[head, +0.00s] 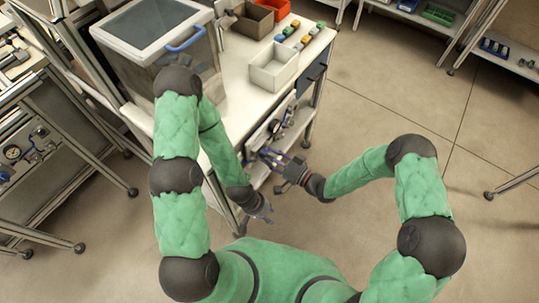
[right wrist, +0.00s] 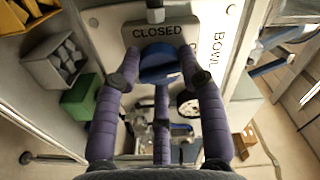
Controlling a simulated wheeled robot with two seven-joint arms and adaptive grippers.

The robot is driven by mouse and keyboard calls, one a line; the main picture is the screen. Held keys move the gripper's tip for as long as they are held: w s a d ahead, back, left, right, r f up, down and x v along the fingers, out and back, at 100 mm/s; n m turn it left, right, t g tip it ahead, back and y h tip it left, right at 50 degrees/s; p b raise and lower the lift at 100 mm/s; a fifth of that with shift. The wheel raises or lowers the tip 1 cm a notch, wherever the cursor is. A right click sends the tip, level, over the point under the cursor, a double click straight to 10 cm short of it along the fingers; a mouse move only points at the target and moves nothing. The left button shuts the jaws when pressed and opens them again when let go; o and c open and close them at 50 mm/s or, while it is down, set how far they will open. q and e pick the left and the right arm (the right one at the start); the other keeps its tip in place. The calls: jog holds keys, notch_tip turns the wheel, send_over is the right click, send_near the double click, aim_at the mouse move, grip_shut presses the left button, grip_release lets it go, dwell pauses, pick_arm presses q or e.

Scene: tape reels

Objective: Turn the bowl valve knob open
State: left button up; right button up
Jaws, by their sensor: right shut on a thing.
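The blue bowl valve knob (right wrist: 160,64) is in the upper middle of the right wrist view, in front of a pale panel (right wrist: 222,14). A plate above it reads CLOSED (right wrist: 157,31), and BOWL is lettered to its right. My right gripper (right wrist: 158,75) has its purple fingers around the knob, shut on it. In the head view my right gripper (head: 270,156) reaches the panel on the bench's side; the knob is too small to make out there. My left gripper (head: 263,211) hangs lower, near the bench's front corner, apart from the panel; its fingers are too small to judge.
A lidded clear box (head: 165,45) with a blue handle, a white bin (head: 273,67) and small coloured blocks (head: 296,32) stand on the bench top. Another bench (head: 35,150) with gauges stands at left.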

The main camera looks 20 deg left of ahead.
jog(key=shift+w+d+r+m, duration=0.1)
jog(key=shift+w+r+m, duration=0.1)
jog(key=shift+m, duration=0.55)
jog(key=shift+w+r+m, duration=0.1)
jog(key=shift+w+m, duration=0.1)
jog(key=shift+m, duration=0.55)
jog(key=shift+w, duration=0.1)
jog(key=o, duration=1.1)
jog(key=shift+f, duration=0.1)
jog(key=shift+o, duration=0.2)
jog(key=shift+s+f, duration=0.1)
jog(key=shift+s, duration=0.1)
jog(key=v, duration=1.2)
jog(key=shift+w, duration=0.1)
